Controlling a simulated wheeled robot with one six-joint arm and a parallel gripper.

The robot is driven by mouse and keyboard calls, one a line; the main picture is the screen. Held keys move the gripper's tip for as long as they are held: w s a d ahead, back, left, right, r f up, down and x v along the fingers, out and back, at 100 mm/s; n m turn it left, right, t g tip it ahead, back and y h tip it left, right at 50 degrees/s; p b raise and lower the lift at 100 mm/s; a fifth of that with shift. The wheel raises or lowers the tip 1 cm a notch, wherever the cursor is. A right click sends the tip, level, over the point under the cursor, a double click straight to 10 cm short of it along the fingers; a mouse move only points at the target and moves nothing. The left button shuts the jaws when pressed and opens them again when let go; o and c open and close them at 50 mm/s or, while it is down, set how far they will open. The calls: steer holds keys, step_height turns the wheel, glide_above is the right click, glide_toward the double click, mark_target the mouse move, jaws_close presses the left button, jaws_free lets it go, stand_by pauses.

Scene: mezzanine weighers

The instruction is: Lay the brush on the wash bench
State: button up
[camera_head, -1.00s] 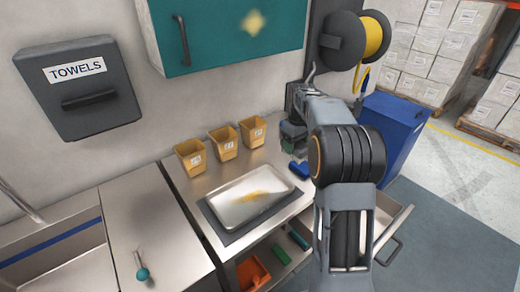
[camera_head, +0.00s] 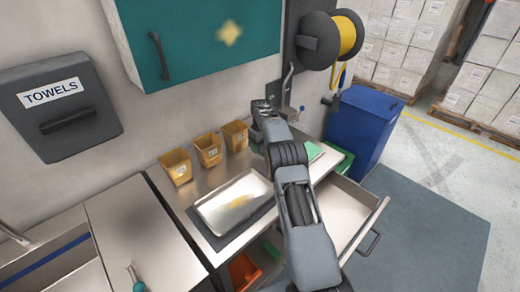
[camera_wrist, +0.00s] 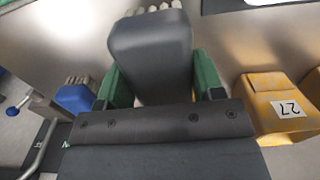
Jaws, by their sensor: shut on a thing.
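My gripper (camera_wrist: 157,68) has green fingers and is shut on a dark grey block-like brush (camera_wrist: 150,45), whose pale bristle tufts show at its far end in the wrist view. A blue brush (camera_wrist: 75,97) with pale tufts lies below, left of my gripper. In the head view my arm hides the gripper and the held brush. The steel bench (camera_head: 190,190) carries a shallow tray (camera_head: 208,210). Another steel bench with a sink (camera_head: 50,262) is at the left; I cannot tell which is the wash bench.
Several yellow bins (camera_head: 175,167) line the back wall; one, marked 27 (camera_wrist: 285,108), is close right of my gripper. A teal cabinet (camera_head: 205,40) hangs above. An open drawer (camera_head: 345,215) juts out at the front right, beside a blue cabinet (camera_head: 362,130).

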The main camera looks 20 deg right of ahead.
steer(key=shift+w+f, duration=0.25)
steer(key=shift+w+f+p, duration=0.15)
steer(key=shift+f+p, duration=0.4)
steer(key=shift+f, duration=1.2)
